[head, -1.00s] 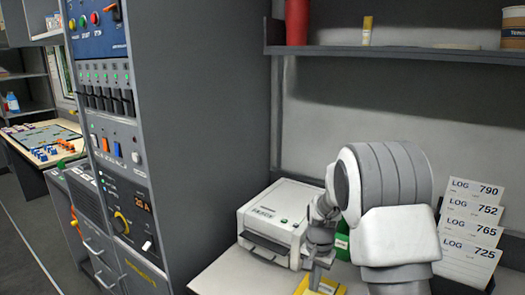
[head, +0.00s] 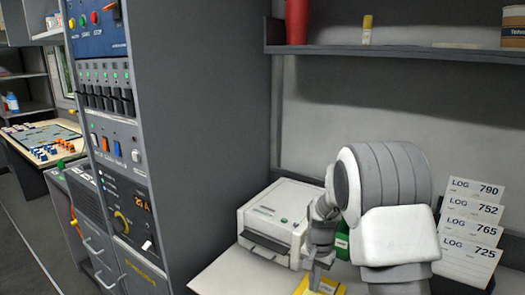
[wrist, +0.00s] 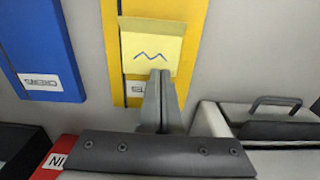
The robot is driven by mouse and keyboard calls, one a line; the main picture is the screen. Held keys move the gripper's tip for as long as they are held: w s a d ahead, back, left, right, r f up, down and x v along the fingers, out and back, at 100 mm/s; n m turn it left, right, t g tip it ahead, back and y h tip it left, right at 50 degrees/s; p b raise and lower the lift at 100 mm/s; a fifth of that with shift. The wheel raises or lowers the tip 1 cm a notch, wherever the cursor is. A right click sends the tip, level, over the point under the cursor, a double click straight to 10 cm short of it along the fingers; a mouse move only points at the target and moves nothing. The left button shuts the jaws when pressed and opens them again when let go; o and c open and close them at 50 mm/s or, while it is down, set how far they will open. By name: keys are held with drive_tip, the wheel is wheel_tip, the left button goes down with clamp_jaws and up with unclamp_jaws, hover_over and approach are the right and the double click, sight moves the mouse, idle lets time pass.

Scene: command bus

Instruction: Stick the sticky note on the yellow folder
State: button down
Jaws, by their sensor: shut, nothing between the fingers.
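The yellow folder (wrist: 194,45) lies flat on the worktop in the wrist view. The pale yellow sticky note (wrist: 150,44), marked with a dark zigzag line, lies on the folder's face, its lower edge partly over the folder's label. My gripper (wrist: 159,74) is shut and empty, its fingertips at the note's lower edge; whether they touch it cannot be told. In the head view my gripper (head: 312,285) is low over the yellow folder (head: 303,286), at the bottom edge. My arm hides much of the folder there.
A blue folder (wrist: 38,45) lies left of the yellow one, and a red folder (wrist: 65,150) is partly hidden below. A grey-white printer (head: 275,220) stands to the left of my arm. A rack of log cards (head: 472,225) stands at right. A shelf (head: 400,50) runs above.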

drive_tip(key=shift+f+b, duration=0.4)
drive_tip(key=shift+f, duration=0.3)
idle(0.6)
drive_tip(key=shift+r+p, duration=1.9)
drive_tip(key=shift+r, duration=0.65)
drive_tip(key=shift+r, duration=0.1)
